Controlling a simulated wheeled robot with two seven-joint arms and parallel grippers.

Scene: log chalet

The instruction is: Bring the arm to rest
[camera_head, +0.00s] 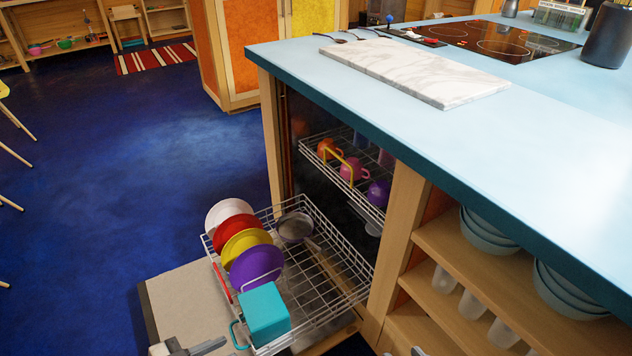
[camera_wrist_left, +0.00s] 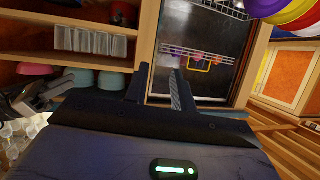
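My left gripper (camera_wrist_left: 158,78) shows in the left wrist view with its two dark fingers apart and nothing between them. It faces the open dishwasher (camera_wrist_left: 205,50).
The lower rack (camera_head: 335,285) is pulled out with coloured plates (camera_head: 245,245), a pan (camera_head: 295,227) and a teal container (camera_head: 264,313). The upper rack (camera_head: 345,180) holds cups. The blue counter (camera_head: 530,130) and bowl shelves (camera_head: 470,260) stand right. Blue floor (camera_head: 120,170) is open left.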

